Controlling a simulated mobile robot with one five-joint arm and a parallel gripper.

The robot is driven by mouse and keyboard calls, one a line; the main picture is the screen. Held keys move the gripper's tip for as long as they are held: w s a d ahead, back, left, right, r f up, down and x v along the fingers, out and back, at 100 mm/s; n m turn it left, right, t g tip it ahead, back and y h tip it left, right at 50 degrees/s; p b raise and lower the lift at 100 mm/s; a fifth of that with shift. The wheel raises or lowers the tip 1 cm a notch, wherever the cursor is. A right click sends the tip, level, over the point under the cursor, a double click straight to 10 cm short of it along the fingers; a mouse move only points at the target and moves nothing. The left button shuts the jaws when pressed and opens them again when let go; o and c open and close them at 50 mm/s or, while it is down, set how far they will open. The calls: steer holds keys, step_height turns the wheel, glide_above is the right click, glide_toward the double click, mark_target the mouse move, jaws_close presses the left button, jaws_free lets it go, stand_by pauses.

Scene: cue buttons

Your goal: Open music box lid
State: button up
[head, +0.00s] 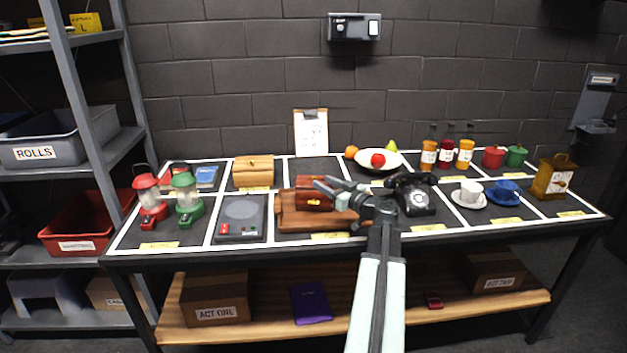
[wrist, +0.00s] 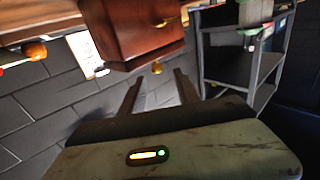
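A small dark reddish-brown wooden box (head: 309,194), which I take to be the music box, sits on a brown wooden board (head: 290,222) at the middle of the table. Its lid looks shut. In the wrist view the box (wrist: 135,35) fills the upper middle, tilted, with a small gold knob (wrist: 157,68) on it. My gripper (head: 331,193) is at the right front of the box, partly covering it. In the wrist view my gripper (wrist: 159,86) has its two fingers apart, with nothing between them, near the knob. I cannot tell whether a finger touches the box.
A black telephone (head: 411,195) stands close to the right of my gripper. A grey device (head: 241,217) and a green lantern (head: 187,197) are to the left. A light wooden box (head: 253,173) and a fruit bowl (head: 379,160) stand behind. Cups are at the right.

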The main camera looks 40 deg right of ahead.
mark_target(316, 178)
steer(key=w, duration=0.6)
steer(key=shift+d, duration=0.4)
steer(key=shift+c, duration=0.2)
jaws_close()
stand_by(0.6)
